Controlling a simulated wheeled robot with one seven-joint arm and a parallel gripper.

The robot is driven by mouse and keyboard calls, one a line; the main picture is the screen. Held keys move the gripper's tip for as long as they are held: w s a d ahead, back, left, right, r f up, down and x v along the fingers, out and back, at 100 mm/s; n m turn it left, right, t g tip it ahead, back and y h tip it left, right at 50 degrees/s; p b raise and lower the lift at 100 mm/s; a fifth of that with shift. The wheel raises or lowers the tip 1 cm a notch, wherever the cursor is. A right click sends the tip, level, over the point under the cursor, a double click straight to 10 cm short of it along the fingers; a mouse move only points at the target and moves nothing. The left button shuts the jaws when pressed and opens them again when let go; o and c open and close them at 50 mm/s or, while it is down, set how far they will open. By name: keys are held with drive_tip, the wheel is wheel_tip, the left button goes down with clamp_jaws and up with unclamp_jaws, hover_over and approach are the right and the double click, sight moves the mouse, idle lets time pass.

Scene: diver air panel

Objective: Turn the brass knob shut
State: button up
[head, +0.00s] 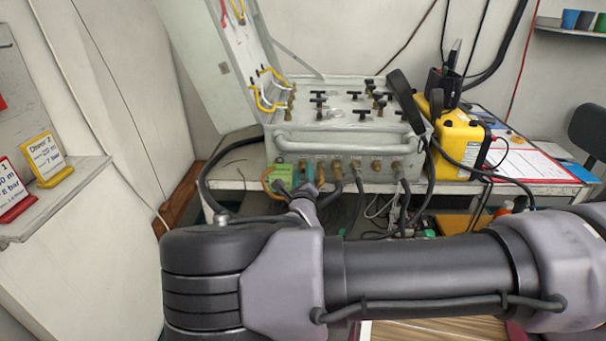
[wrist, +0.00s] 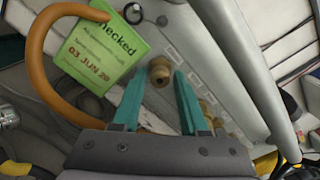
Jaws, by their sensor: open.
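The air panel (head: 350,143) is a grey metal case on a table, with a row of brass fittings (head: 376,165) along its lower front. In the wrist view, a round brass knob (wrist: 160,72) shows in the gap near my teal fingertips. My gripper (wrist: 158,78) is open, one finger on each side of that knob, and I cannot tell whether either touches it. In the head view my gripper (head: 309,174) is at the left part of the panel's front, small and partly hidden by my wrist.
An orange hose (wrist: 38,60) loops beside a green "Checked" tag (wrist: 95,48), close left of my fingers. Black hoses (head: 405,200) hang from the panel front. A grey bar handle (head: 345,143) crosses above the fittings. A yellow case (head: 460,145) stands right of the panel.

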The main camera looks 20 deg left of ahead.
clamp_jaws()
drive_tip(key=shift+m, duration=0.3)
drive_tip(key=m, duration=0.3)
drive_tip(key=shift+m, duration=0.3)
drive_tip(key=m, duration=0.4)
drive_tip(key=shift+m, duration=0.3)
drive_tip(key=m, duration=0.4)
drive_tip(key=shift+f+m, duration=0.1)
drive_tip(key=shift+m, duration=2.3)
